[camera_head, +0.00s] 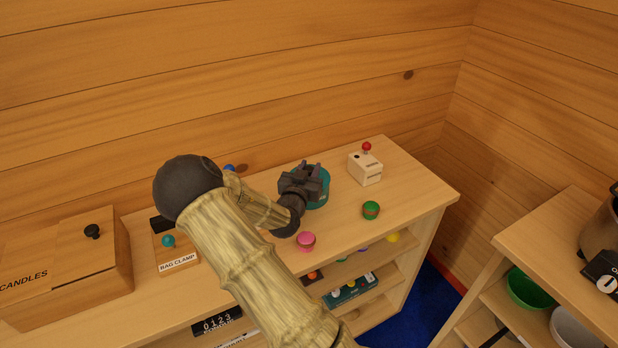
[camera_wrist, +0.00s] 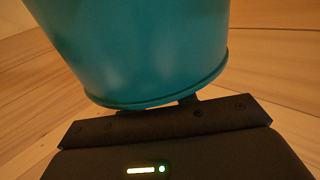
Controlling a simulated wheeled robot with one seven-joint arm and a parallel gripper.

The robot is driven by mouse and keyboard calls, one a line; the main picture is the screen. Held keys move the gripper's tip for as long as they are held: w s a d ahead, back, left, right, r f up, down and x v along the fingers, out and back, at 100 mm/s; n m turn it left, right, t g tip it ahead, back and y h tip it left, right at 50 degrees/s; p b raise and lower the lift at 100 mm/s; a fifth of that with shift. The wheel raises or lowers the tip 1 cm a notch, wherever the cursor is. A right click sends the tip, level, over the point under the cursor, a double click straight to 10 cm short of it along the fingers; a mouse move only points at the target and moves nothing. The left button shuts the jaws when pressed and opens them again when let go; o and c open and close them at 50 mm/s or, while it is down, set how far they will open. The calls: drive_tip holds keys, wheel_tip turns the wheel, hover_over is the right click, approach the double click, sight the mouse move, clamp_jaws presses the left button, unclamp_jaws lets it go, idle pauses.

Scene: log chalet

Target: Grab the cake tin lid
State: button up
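A teal round tin (camera_head: 321,187) stands on the top of the wooden shelf unit, partly hidden behind my gripper (camera_head: 305,174). In the wrist view the tin (camera_wrist: 140,50) fills the upper middle, with a thin rim along its near edge, close to my gripper (camera_wrist: 150,105). I cannot tell a separate lid from the tin. The fingertips are mostly hidden behind the tin in the wrist view. Two dark finger parts show at the tin in the head view, but whether they are open or closed on it is unclear.
A cream box with a red knob (camera_head: 365,167) stands right of the tin. A green and red round object (camera_head: 371,210) and a pink one (camera_head: 306,241) lie in front. A bag clamp box (camera_head: 177,255) and a candles box (camera_head: 60,265) stand left. A log wall is behind.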

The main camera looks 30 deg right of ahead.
sight(309, 168)
drive_tip(key=c, duration=0.4)
drive_tip(key=shift+r, duration=0.15)
wheel_tip(309, 168, up, 10)
drive_tip(key=shift+f, duration=0.1)
